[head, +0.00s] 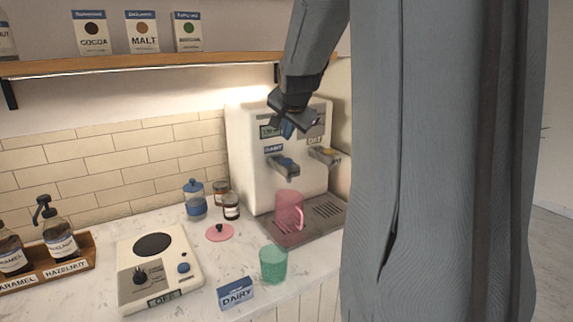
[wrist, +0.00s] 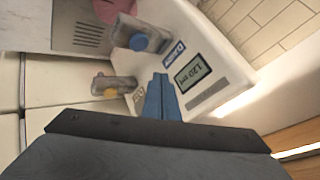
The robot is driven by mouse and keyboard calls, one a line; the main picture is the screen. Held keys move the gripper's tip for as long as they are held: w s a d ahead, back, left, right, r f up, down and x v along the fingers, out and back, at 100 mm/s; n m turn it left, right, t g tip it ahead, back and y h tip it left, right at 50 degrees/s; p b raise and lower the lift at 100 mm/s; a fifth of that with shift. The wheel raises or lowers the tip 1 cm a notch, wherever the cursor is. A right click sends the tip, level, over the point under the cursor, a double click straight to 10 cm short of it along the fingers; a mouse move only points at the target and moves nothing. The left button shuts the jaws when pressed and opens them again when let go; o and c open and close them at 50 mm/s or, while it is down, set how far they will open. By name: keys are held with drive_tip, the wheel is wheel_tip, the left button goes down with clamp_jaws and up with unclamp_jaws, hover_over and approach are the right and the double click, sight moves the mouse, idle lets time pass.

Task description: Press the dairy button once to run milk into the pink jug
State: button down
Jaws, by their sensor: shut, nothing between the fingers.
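The white milk machine (head: 248,150) stands at the back of the counter, with a small display (wrist: 190,73) on its front. Its left spout, labelled DAIRY, carries the blue dairy button (wrist: 138,42); in the head view that button (head: 285,161) shows below my gripper. The right spout, labelled OAT, has a yellow button (wrist: 110,92). The pink jug (head: 289,212) stands upright on the drip tray below the dairy spout; only part of it (wrist: 112,9) shows in the wrist view. My gripper (head: 287,130) is shut and empty in front of the display panel, apart from the dairy button.
A green cup (head: 273,264) and a DAIRY card (head: 235,293) stand at the counter's front. A scale (head: 160,268), a pink lid (head: 219,233), a blue jar (head: 195,200) and small brown jars (head: 231,207) are to the left. A shelf (head: 140,64) runs above.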

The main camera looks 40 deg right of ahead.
sight(288, 162)
drive_tip(key=shift+f+b, duration=1.3)
drive_tip(key=shift+f, duration=1.1)
drive_tip(key=shift+f, duration=0.1)
drive_tip(key=shift+f+b, duration=0.35)
drive_tip(key=shift+b, duration=0.05)
drive_tip(key=shift+f+b, duration=0.4)
drive_tip(key=shift+f, duration=0.1)
idle(0.8)
drive_tip(key=shift+r, duration=0.15)
drive_tip(key=shift+r+p, duration=0.4)
drive_tip(key=shift+r, duration=0.4)
drive_tip(key=shift+r+p, duration=1.2)
drive_tip(key=shift+r, duration=1.35)
